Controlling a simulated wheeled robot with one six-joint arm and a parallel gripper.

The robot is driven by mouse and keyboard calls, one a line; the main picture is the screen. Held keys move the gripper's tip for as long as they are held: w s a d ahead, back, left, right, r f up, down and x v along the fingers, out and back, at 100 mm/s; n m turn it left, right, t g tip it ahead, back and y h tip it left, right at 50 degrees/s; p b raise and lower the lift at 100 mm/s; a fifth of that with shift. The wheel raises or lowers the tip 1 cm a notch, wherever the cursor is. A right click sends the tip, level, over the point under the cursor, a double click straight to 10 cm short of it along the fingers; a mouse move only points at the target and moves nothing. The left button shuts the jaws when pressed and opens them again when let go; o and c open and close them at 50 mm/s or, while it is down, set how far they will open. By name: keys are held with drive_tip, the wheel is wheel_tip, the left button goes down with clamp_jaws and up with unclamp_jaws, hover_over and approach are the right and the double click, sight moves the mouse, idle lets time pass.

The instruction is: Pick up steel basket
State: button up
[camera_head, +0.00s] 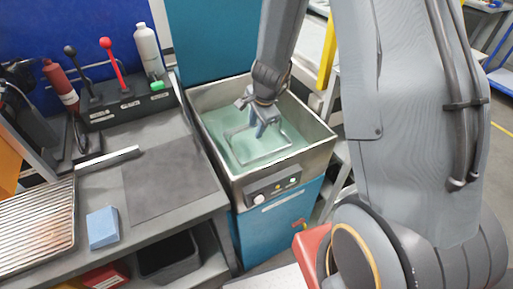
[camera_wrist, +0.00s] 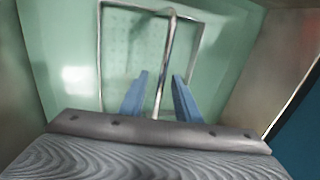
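The steel basket (camera_head: 264,160) sits in the green liquid of a metal tank (camera_head: 318,140), with its thin wire rim and handle showing. Its handle also shows in the wrist view (camera_wrist: 168,42), running down the middle of the picture. My gripper (camera_head: 262,127) reaches down into the tank over the basket. In the wrist view, my gripper's two blue fingers (camera_wrist: 160,80) stand on either side of the handle with gaps between, so it is open. The lower end of the handle is hidden behind the gripper body. Most of the basket lies under the liquid.
The tank walls stand close around my gripper. On the left is a grey bench with a dark mat (camera_head: 175,180), a blue block (camera_head: 102,228), a ribbed metal tray (camera_head: 38,232) and a white bottle (camera_head: 147,48). A teal panel (camera_head: 215,40) rises behind the tank.

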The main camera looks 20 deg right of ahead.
drive_tip(key=b+x, duration=0.1)
drive_tip(key=x, duration=0.2)
drive_tip(key=shift+w+f, duration=0.1)
drive_tip(key=shift+f, duration=0.05)
clamp_jaws()
idle(1.3)
